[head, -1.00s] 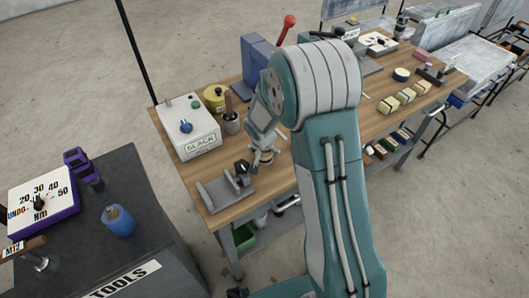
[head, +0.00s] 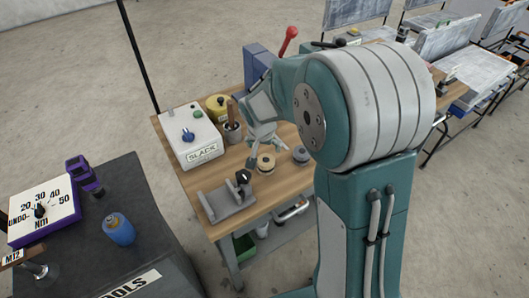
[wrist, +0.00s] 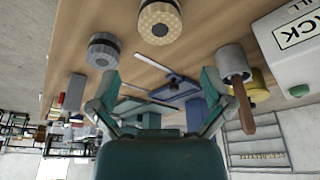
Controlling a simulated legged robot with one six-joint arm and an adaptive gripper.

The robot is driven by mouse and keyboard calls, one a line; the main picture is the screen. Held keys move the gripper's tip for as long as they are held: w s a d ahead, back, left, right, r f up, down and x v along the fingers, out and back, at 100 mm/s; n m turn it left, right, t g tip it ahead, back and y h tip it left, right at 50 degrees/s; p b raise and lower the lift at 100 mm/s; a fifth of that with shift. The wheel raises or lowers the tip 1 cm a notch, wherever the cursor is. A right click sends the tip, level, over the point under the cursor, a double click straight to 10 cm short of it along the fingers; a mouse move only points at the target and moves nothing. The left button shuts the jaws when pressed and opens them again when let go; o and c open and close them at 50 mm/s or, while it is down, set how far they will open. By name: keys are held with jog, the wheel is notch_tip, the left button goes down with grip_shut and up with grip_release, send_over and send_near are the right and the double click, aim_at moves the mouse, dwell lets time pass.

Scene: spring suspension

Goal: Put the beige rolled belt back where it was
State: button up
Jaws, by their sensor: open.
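The beige rolled belt (head: 265,162) sits on the wooden workbench, behind and right of a grey metal fixture. A grey roll (head: 301,155) sits just right of it. In the wrist view the beige rolled belt (wrist: 160,20) is at the top centre, and the grey roll (wrist: 103,50) is to its left. My gripper (head: 265,147) is just behind and above the beige belt, apart from it. In the wrist view my gripper (wrist: 162,82) has its fingers spread wide with nothing between them.
The SLACK box (head: 190,137), a yellow round container (head: 217,107) and a cup with a wooden handle (head: 232,132) stand left of my gripper. The grey fixture (head: 227,203) stands at the bench's front edge. My arm hides much of the bench's right side.

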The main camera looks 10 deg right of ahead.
jog(key=s+r+n+t, duration=0.1)
jog(key=s+r+n, duration=0.1)
jog(key=s+r, duration=0.6)
jog(key=s+d+r+n+t+y, duration=0.1)
jog(key=s+r+n, duration=0.2)
jog(key=s+r, duration=0.5)
jog(key=s, duration=0.9)
jog(key=shift+r+t+y, duration=0.3)
jog(key=shift+r, duration=0.05)
jog(key=shift+d, duration=0.1)
